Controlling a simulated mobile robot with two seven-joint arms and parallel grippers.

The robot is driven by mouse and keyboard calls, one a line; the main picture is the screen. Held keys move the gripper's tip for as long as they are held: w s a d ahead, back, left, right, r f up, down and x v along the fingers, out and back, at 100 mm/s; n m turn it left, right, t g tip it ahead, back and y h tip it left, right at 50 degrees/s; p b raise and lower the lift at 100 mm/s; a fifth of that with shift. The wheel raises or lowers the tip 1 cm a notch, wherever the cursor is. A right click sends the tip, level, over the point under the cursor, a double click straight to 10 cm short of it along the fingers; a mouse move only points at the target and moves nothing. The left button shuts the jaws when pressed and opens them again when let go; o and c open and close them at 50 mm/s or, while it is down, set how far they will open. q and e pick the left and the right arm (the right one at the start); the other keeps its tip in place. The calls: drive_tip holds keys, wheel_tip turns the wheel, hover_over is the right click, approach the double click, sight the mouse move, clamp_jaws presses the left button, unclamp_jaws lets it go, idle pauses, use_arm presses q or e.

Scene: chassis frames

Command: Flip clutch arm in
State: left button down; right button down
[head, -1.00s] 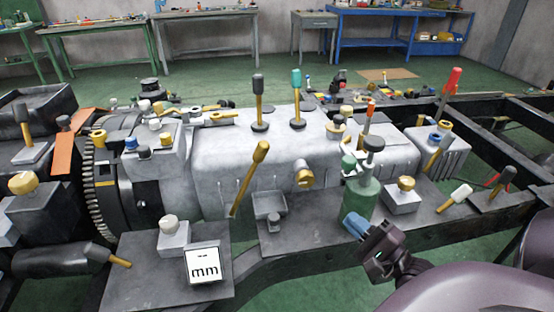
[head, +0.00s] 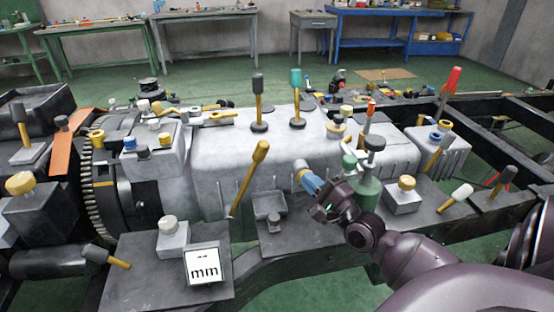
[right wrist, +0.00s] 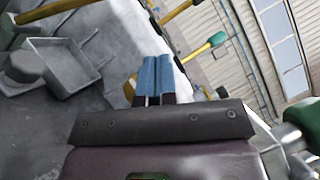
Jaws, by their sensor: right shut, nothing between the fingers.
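A long lever with a yellow-brown grip (head: 250,178) leans up and to the right against the near side of the grey gearbox casing (head: 222,160). It looks like the clutch arm, but I cannot be sure. My right gripper (head: 303,173) is to the right of this lever, apart from it, at the casing's near side. Its blue fingertips (right wrist: 155,74) are together and empty in the right wrist view. The fingers hide most of the brass fitting on the casing side. My left gripper is not in view.
A green bottle (head: 368,185) stands close to the right of my gripper. A black lever (head: 258,100) and a teal lever (head: 296,95) stand on the casing. An "mm" display (head: 203,264) sits at the front.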

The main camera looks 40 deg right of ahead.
drive_tip(key=w+a+r, duration=0.2)
drive_tip(key=w+r, duration=0.1)
drive_tip(key=w, duration=0.5)
drive_tip(key=shift+w+a, duration=0.25)
drive_tip(key=shift+a, duration=0.05)
